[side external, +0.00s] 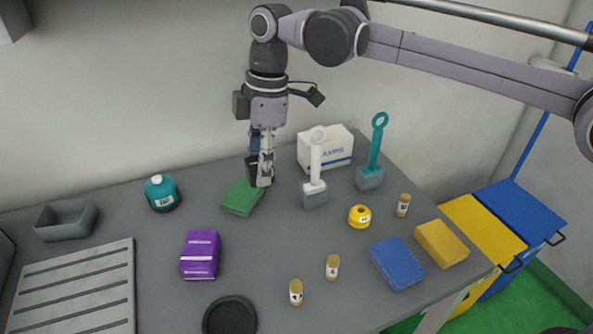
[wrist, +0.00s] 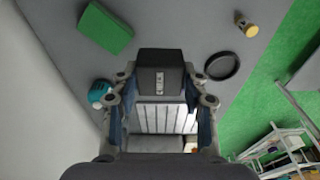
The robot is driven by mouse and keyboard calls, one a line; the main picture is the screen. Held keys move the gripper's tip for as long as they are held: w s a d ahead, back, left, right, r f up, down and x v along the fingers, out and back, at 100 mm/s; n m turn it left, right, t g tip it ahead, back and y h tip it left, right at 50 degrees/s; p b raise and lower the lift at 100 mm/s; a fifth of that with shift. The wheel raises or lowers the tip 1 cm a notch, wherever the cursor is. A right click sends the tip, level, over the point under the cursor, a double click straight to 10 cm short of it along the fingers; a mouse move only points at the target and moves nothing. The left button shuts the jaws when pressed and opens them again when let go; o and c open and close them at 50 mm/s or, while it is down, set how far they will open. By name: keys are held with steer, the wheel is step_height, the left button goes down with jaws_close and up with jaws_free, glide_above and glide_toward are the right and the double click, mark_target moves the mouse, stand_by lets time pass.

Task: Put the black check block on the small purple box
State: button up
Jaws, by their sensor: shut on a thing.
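The black check block (wrist: 160,75) is a dark block with a small white label, held between the fingers of my gripper (wrist: 163,88) in the wrist view. In the side external view my gripper (side external: 262,172) is shut on it just above and behind the green block, clear of the wall. The dark block (side external: 252,168) is partly covered by the fingers there. The small purple box (side external: 200,255) lies flat on the grey table, nearer the camera and left of my gripper. I cannot make it out in the wrist view.
The green block (side external: 242,197) lies just below my gripper. A teal bottle (side external: 161,193), grey bin (side external: 67,220) and slatted rack (side external: 75,290) stand left. A black dish (side external: 230,318) lies in front. White-handled (side external: 314,192) and teal-handled (side external: 370,178) tools stand right.

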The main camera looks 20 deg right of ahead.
steer(key=shift+a+r, duration=0.2)
steer(key=a, duration=0.3)
glide_above(197, 248)
steer(key=f, duration=0.6)
steer(key=shift+d+f, duration=0.35)
steer(key=shift+a+f, duration=0.1)
steer(key=shift+f, duration=1.95)
steer(key=shift+f, duration=0.15)
steer(key=o, duration=1.3)
